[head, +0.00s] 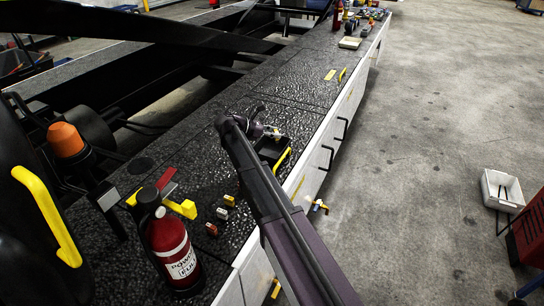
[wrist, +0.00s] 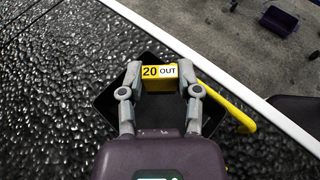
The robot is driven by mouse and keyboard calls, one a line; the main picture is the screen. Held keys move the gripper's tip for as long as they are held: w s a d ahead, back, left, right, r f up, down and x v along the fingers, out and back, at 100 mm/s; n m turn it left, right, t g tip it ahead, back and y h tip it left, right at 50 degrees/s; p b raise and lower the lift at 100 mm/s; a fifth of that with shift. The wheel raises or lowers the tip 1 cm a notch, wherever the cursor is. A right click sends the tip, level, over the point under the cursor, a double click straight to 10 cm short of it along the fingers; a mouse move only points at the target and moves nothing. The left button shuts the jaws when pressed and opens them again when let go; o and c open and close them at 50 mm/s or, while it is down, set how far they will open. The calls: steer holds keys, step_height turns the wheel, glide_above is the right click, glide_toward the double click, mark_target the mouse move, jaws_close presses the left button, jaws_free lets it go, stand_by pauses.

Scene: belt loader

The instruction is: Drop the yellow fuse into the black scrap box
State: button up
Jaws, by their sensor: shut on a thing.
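My gripper (wrist: 160,80) is shut on the yellow fuse (wrist: 160,71), which reads "20 OUT" in the wrist view. One fingertip presses each side of it. The black scrap box (wrist: 108,108) lies beneath the gripper and fuse in the wrist view, its dark walls showing on both sides of the fingers. In the head view my gripper (head: 262,130) is at the far end of my arm, over or just beside the black scrap box (head: 271,151). The held fuse is too small to make out there, and the arm hides part of the box.
Several small fuses (head: 222,213) stand on the black textured deck (head: 290,85). A red fire extinguisher (head: 170,245) and an orange beacon (head: 65,139) are at the left. A yellow handle (wrist: 232,112) runs beside the box, near the deck's white edge.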

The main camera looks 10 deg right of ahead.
steer(key=shift+f+b, duration=1.2)
steer(key=shift+f, duration=0.3)
steer(key=o, duration=0.9)
steer(key=shift+r, duration=0.2)
